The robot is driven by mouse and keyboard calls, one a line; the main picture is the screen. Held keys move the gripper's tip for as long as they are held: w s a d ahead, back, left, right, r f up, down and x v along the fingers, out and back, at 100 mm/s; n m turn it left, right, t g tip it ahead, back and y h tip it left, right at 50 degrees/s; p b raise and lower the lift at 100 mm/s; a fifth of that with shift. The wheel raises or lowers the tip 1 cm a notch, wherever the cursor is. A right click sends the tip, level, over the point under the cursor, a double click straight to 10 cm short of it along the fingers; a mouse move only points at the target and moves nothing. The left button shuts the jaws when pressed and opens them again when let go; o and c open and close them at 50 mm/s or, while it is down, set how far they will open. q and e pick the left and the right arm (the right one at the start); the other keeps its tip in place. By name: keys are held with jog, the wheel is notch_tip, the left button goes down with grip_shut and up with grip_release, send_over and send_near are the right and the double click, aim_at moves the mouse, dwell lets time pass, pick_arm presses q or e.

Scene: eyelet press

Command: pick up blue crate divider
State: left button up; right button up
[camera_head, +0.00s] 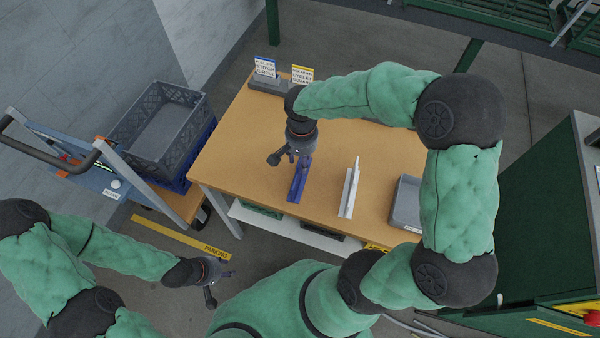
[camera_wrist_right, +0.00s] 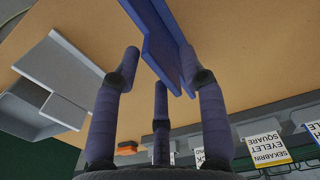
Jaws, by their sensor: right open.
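The blue crate divider (camera_head: 300,180) stands on the orange-brown table, a narrow blue piece with an upright fin. It also shows in the right wrist view (camera_wrist_right: 158,42), at the top centre. My right gripper (camera_head: 292,157) is over the far end of the divider; in the wrist view its fingers (camera_wrist_right: 160,75) are spread apart around the divider's near end, with nothing held. Whether any finger touches it I cannot tell. My left gripper (camera_head: 222,280) hangs low at the lower left, away from the table; its fingers are too small to judge.
A white-grey divider (camera_head: 349,190) stands to the right of the blue one. A grey bin (camera_head: 406,204) is near the table's right end. Small sign stands (camera_head: 266,80) line the back edge. A grey crate (camera_head: 158,125) sits on a cart at left.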

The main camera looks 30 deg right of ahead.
aim_at(297, 188)
notch_tip(297, 188, down, 4)
jog(key=shift+f+b, duration=0.15)
jog(key=shift+b, duration=0.65)
grip_shut()
